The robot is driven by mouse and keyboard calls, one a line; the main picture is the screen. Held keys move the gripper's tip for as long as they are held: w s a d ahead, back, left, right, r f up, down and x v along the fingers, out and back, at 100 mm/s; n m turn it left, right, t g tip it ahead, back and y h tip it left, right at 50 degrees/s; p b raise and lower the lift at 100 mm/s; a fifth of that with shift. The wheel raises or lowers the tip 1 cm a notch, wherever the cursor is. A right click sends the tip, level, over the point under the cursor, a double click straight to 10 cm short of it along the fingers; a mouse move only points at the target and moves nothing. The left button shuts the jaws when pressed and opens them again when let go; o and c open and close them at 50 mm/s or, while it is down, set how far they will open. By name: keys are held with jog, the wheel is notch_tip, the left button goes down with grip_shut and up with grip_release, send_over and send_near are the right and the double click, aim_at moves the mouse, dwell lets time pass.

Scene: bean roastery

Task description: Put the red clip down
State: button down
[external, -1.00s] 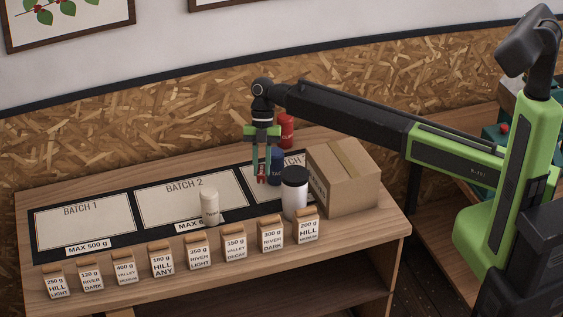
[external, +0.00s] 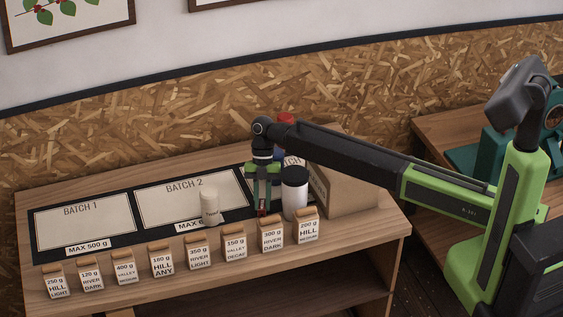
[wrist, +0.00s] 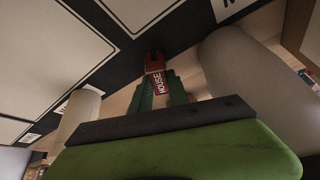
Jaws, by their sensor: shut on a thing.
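My gripper (external: 262,208) points down with its green fingers shut on the red clip (external: 262,212). In the wrist view the clip (wrist: 155,62) shows between the fingers (wrist: 163,88), with a white-lettered label reading HOUSE. It is low over the front strip of the black batch mat (external: 130,241), between the small white canister and the white jar. I cannot tell whether the clip touches the surface.
The small white canister (external: 210,209) stands left of my gripper, and the black-lidded white jar (external: 294,198) stands close on its right. Several labelled bean bags (external: 198,255) line the front edge. A cardboard box (external: 350,192) is at right. The Batch 1 panel (external: 85,225) is clear.

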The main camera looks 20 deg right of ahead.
aim_at(262, 211)
jog(key=s, duration=0.1)
jog(key=s+a, duration=0.1)
jog(key=shift+s+r, duration=0.1)
jog(key=shift+s, duration=0.25)
jog(key=shift+b+x, duration=0.8)
jog(key=shift+x, duration=0.2)
jog(key=shift+a+r, duration=0.1)
jog(key=shift+r, duration=0.15)
jog(key=shift+s+f, duration=0.15)
jog(key=shift+f, duration=0.05)
jog(key=c, duration=1.3)
grip_release()
jog(key=shift+r, duration=0.1)
jog(key=shift+o, duration=0.2)
jog(key=shift+r, duration=0.1)
jog(key=shift+r+p, duration=0.25)
jog(key=shift+p, duration=0.2)
jog(key=p+v, duration=1)
jog(key=v, duration=0.1)
jog(key=shift+w+r, duration=0.25)
